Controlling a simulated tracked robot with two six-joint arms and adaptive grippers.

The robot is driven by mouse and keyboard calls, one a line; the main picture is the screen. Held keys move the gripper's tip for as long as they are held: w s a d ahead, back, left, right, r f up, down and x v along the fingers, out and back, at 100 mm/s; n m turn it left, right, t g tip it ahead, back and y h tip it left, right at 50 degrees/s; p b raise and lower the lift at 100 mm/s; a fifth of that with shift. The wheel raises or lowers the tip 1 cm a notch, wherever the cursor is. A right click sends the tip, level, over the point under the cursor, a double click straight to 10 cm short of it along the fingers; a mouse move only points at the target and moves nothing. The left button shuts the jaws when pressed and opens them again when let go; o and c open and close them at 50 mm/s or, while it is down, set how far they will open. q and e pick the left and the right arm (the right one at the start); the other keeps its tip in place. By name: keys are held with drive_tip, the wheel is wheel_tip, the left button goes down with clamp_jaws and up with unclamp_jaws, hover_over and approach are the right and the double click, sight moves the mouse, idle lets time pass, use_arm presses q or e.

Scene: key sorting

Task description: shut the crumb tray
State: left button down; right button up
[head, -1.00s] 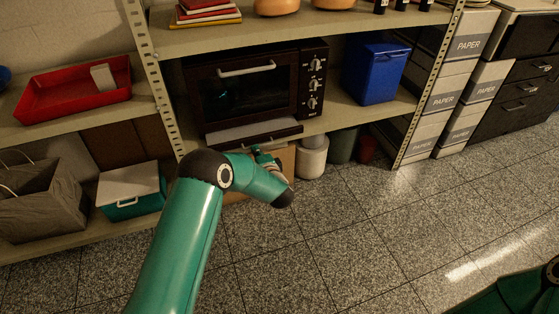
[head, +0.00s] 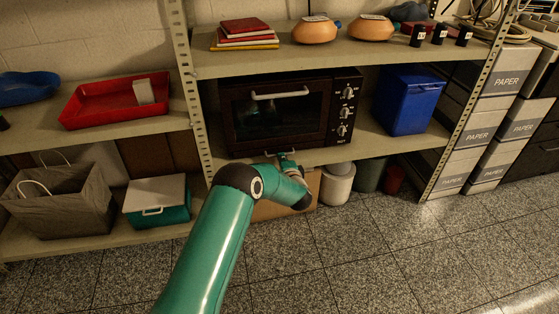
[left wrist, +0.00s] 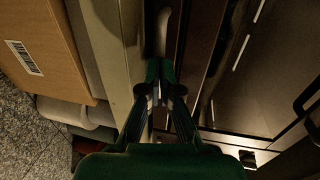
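The dark toaster oven (head: 283,116) stands on the middle shelf with its door shut. No crumb tray sticks out below the door in the head view. Its front cannot be told apart from the oven's dark lower edge. My left gripper (head: 286,156) is at the shelf's front edge, just below the oven front and partly hidden by my arm. The oven front (left wrist: 250,70) fills the right side there. I cannot tell whether the fingertips touch it. My right gripper is out of view.
A blue bin (head: 405,100) stands right of the oven. A red tray (head: 110,108) lies on the left shelf. A cardboard box (left wrist: 45,50) and white container (head: 336,185) are below the oven's shelf. The tiled floor in front is clear.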

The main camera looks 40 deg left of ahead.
use_arm(q)
drive_tip(key=p+v, duration=0.6)
drive_tip(key=v, duration=0.8)
drive_tip(key=s+d+f+n+g+h, duration=0.1)
drive_tip(key=s+d+f+g+h, duration=0.1)
drive_tip(key=s+d+f+h, duration=0.9)
drive_tip(key=s+d+f+n+g+h, duration=0.15)
drive_tip(key=s+d+n+g, duration=0.35)
drive_tip(key=s, duration=0.5)
drive_tip(key=s+d+f+n+g+h, duration=0.1)
drive_tip(key=s+d+n+g+h, duration=0.4)
drive_tip(key=s, duration=0.6)
wheel_tip(320, 180, up, 30)
drive_tip(key=d+t+y+p, duration=0.1)
drive_tip(key=t+p, duration=0.1)
drive_tip(key=p, duration=2.8)
drive_tip(key=shift+w+d+y, duration=0.25)
drive_tip(key=shift+y, duration=0.1)
